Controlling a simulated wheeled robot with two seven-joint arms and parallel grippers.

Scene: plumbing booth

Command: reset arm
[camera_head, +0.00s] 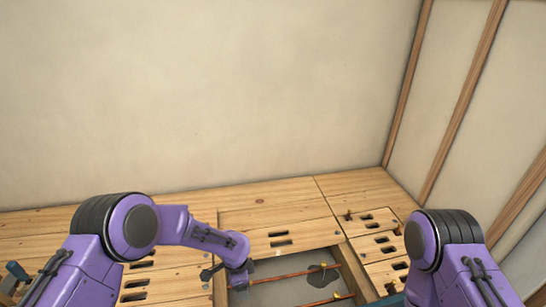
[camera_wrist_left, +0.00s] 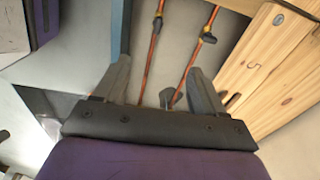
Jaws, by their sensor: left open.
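My left arm reaches forward from the left in the head view. Its wrist end hangs beside the left edge of a floor opening, and its fingers cannot be made out there. In the left wrist view my left gripper (camera_wrist_left: 160,66) has its two grey fingers spread wide with nothing held between them. Two copper pipes (camera_wrist_left: 151,52) with dark fittings run beyond and between the fingers. Of my right arm only an upper part shows at the lower right of the head view; its gripper is out of view.
Copper pipes (camera_head: 288,275) cross the opening, with a dark grey patch (camera_head: 322,276) near them. Slotted wooden boards (camera_head: 283,238) surround it. A plain wall (camera_head: 210,100) stands behind; a wood-framed wall (camera_head: 460,100) stands right.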

